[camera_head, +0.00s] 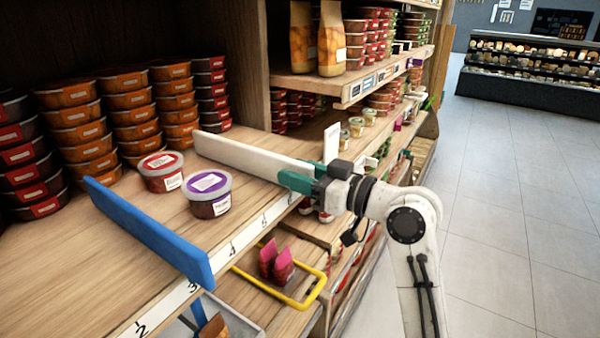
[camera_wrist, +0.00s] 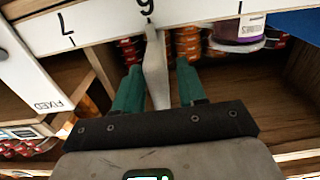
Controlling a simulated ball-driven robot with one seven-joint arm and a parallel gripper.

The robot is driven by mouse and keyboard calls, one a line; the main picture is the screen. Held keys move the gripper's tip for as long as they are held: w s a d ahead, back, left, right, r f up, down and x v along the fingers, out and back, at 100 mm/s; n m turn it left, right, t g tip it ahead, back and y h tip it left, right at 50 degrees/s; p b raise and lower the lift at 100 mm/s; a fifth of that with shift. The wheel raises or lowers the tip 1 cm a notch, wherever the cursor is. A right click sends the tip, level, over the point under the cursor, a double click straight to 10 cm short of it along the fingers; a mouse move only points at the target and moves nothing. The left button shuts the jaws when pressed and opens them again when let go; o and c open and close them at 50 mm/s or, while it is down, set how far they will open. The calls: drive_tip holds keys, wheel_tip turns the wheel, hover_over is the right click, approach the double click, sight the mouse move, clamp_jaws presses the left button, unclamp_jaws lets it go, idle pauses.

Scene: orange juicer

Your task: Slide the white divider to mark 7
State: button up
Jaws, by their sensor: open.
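The white divider (camera_head: 245,155) stands on the upper shelf, running front to back. Its front end is at my gripper (camera_head: 296,181) in the head view. In the wrist view the divider (camera_wrist: 156,75) shows as a pale bar between the two green fingers of my gripper (camera_wrist: 159,68). The fingers are open, with a gap on each side of the bar. The wrist view looks upside down: the divider lines up with the inverted mark 6 (camera_wrist: 147,7), and the inverted mark 7 (camera_wrist: 67,24) is to its left. In the head view my fingers hide the front end.
A blue divider (camera_head: 150,230) stands near mark 3. A purple-lidded tub (camera_head: 208,205) and a red-lidded tub (camera_head: 162,182) stand between the dividers. A white panel marked FIXED (camera_wrist: 45,70) stands beyond mark 7. A yellow-framed basket (camera_head: 310,298) sits below.

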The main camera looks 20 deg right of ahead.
clamp_jaws()
idle(0.4)
drive_tip(key=w+d+b, duration=0.4)
drive_tip(key=d, duration=0.2)
drive_tip(key=shift+w+d, duration=0.4)
drive_tip(key=shift+r, duration=0.1)
unclamp_jaws()
drive_tip(key=shift+w+d, duration=0.1)
drive_tip(key=shift+d, duration=0.05)
